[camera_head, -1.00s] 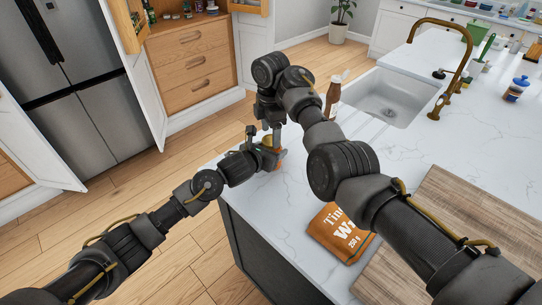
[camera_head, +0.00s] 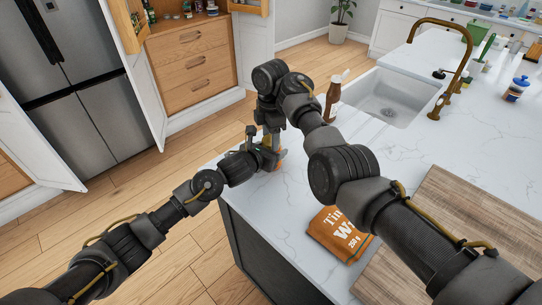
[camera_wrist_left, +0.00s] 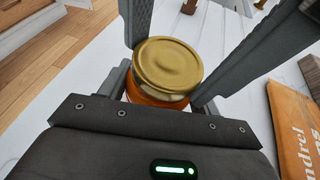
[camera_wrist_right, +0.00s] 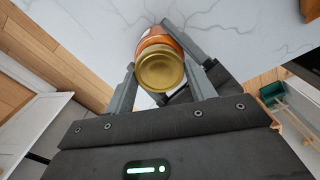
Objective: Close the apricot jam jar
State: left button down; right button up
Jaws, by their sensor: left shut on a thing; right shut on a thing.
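The apricot jam jar has an orange body (camera_wrist_right: 158,38) and a gold lid (camera_wrist_right: 160,68). In the head view only a small orange part (camera_head: 279,154) shows between my grippers, over the counter's near corner. My left gripper (camera_head: 266,157) reaches in from the left and is shut on the jar body. My right gripper (camera_head: 272,140) points down from above and is shut on the lid. In the left wrist view the gold lid (camera_wrist_left: 168,65) lies over the jar, with a pale band under its rim. I cannot tell whether it is fully seated.
An orange printed pouch (camera_head: 338,233) lies on the white counter, beside a wooden board (camera_head: 450,205). A brown bottle (camera_head: 332,100) stands behind my right arm, near the sink (camera_head: 390,95). The counter's edge drops to the wooden floor at the left.

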jog(key=m, duration=0.3)
jog(key=o, duration=1.1)
